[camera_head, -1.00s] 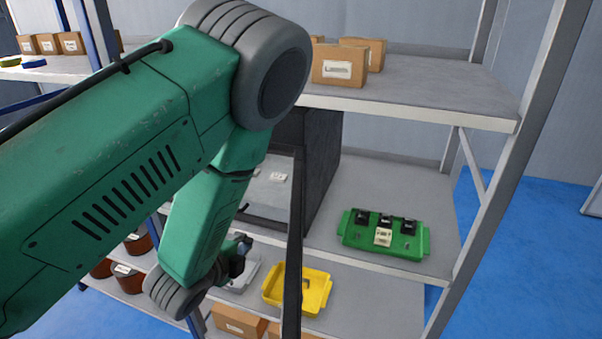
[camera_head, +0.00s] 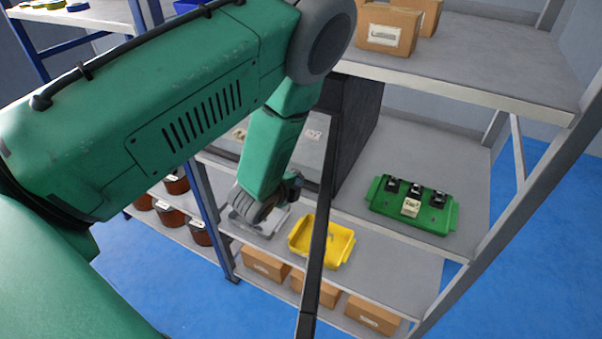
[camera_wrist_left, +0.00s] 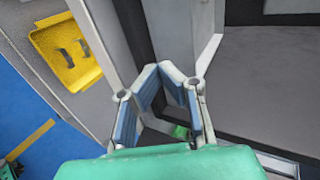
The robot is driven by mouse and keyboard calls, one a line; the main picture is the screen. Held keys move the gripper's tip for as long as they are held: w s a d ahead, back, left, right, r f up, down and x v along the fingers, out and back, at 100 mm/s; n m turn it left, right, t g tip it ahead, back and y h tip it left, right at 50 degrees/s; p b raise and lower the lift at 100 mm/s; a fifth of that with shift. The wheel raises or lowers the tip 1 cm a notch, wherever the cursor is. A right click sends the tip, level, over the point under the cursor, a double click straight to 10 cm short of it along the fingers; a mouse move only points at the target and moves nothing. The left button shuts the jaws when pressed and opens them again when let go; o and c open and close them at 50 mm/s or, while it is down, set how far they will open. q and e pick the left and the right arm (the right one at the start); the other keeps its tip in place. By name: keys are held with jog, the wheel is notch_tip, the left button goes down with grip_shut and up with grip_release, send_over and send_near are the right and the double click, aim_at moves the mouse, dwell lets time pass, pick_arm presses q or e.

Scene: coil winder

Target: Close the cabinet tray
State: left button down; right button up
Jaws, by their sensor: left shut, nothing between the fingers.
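The cabinet is a dark box (camera_head: 358,120) on the middle shelf, partly hidden by my left arm. A long, thin dark-edged panel (camera_head: 322,215) stands out from its front toward me. A grey surface with small white parts (camera_head: 313,134) shows left of this panel. I cannot tell which part is the tray. My left gripper is mostly hidden behind its arm in the head view, low in front of the cabinet. Contact is unclear. My right gripper is out of view.
A green tray (camera_head: 412,205) with black parts stands right of the cabinet. Cardboard boxes (camera_head: 388,28) stand above and more below. A metal post (camera_head: 530,190) bounds the right.

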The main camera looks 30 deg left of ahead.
aim_at(305, 168)
pick_arm(q)
jog(key=shift+w, duration=0.65)
jog(key=shift+w+d, duration=0.1)
jog(key=shift+w, duration=0.05)
jog(key=w, duration=0.1)
jog(key=w+b, duration=0.1)
jog(key=w, duration=0.2)
jog(key=shift+a+b, duration=0.25)
jog(key=shift+b, duration=0.05)
jog(key=shift+w+r, duration=0.1)
jog(key=shift+w, duration=0.05)
jog(key=shift+w, duration=0.1)
